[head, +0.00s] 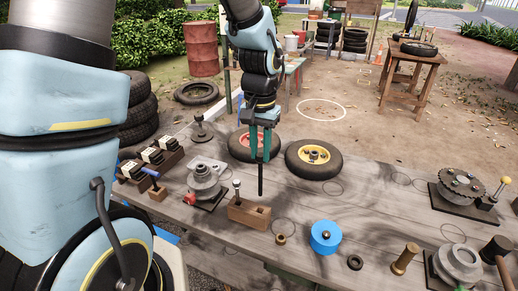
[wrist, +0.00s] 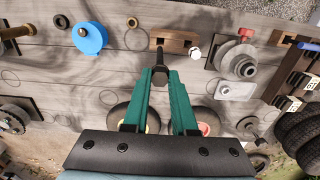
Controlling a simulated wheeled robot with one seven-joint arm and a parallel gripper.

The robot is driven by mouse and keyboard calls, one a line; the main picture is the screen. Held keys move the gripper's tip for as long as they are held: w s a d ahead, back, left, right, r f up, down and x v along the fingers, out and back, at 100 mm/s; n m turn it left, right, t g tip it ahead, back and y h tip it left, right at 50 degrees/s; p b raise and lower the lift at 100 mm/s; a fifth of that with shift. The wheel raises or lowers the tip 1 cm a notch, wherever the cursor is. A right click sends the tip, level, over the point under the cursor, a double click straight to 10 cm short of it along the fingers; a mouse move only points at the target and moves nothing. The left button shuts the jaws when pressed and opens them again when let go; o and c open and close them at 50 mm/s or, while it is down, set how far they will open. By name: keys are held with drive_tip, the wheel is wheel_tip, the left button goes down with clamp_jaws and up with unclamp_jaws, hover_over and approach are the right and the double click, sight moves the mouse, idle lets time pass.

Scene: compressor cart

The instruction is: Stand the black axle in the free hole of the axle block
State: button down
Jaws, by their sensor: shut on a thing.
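My gripper (head: 260,157) is shut on the black axle (head: 261,180), which hangs upright below the fingers. The axle's lower end appears just above the right part of the wooden axle block (head: 249,214), apart from it as far as I can tell. A silver pin with a pale ball top (head: 237,188) stands in the block's left part. In the wrist view, the axle (wrist: 158,60) between my green fingertips (wrist: 159,74) points toward the block (wrist: 176,46) and overlaps its edge. The pale ball (wrist: 195,53) shows beside it. The free hole is not clearly visible.
A grey stepped pulley (head: 204,180) with a red knob stands left of the block. A brass bushing (head: 281,239) and blue cylinder (head: 325,237) are in front and right. Two wheels (head: 313,158) lie behind. Bare table lies between the wheels and the gear plate at right.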

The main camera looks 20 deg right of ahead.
drive_tip(key=b, duration=0.4)
hover_over(260, 185)
drive_tip(key=shift+w+f, duration=0.2)
drive_tip(key=shift+f, duration=2.45)
drive_tip(key=shift+f+b, duration=1.9)
drive_tip(key=shift+f, duration=1.4)
drive_tip(key=c, duration=0.6)
unclamp_jaws()
drive_tip(key=shift+c, duration=0.2)
drive_tip(key=shift+o, duration=0.4)
drive_tip(key=o, duration=0.3)
drive_tip(key=shift+r, duration=0.15)
drive_tip(key=shift+r+p, duration=3)
drive_tip(key=shift+r, duration=0.4)
